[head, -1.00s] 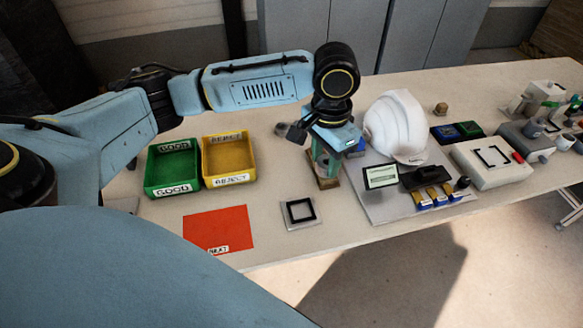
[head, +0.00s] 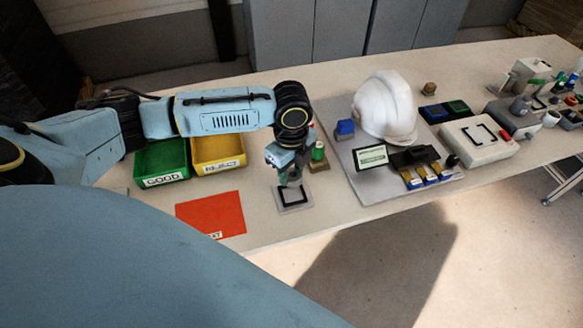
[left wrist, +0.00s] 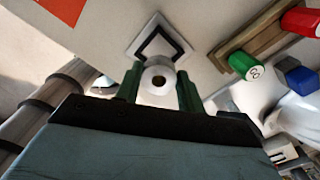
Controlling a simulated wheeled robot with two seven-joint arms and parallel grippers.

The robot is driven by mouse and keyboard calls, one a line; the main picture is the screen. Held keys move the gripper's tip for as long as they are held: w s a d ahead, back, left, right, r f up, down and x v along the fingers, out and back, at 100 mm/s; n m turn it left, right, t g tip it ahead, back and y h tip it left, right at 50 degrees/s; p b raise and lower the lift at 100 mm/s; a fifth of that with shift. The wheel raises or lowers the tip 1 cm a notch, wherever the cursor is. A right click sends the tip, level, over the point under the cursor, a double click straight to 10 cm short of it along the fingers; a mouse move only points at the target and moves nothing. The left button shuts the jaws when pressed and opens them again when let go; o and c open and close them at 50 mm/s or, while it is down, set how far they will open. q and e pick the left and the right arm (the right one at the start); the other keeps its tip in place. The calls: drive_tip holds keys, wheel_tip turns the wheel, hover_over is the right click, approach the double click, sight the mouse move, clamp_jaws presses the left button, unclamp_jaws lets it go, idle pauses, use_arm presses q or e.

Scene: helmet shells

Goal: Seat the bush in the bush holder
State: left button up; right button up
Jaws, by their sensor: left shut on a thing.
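The bush, a pale ring-shaped piece with a dark hole (left wrist: 157,80), sits between the green fingers of my left gripper (head: 289,182) in the left wrist view. The gripper is shut on it. In the head view the gripper points down over a small pale plate with a black square frame (head: 294,196). The frame also shows just beyond the bush in the left wrist view (left wrist: 159,44). I cannot tell whether this plate is the bush holder, or how high the bush is above it. My right gripper is not in view.
A wooden stand (head: 319,166) with a green plug (head: 318,151) is close right of the gripper; a red plug (left wrist: 302,20) is beside it. Green (head: 160,181) and yellow (head: 220,167) bins are left. A red mat (head: 212,214) lies nearer. A white helmet (head: 385,108) stands right.

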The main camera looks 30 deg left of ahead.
sight(291, 194)
use_arm(q)
drive_tip(key=shift+f+b, duration=1.9)
drive_tip(key=shift+b, duration=0.75)
drive_tip(key=shift+f, duration=0.75)
drive_tip(key=shift+p, duration=1.35)
drive_tip(key=shift+f, duration=0.65)
idle(0.6)
drive_tip(key=o, duration=0.9)
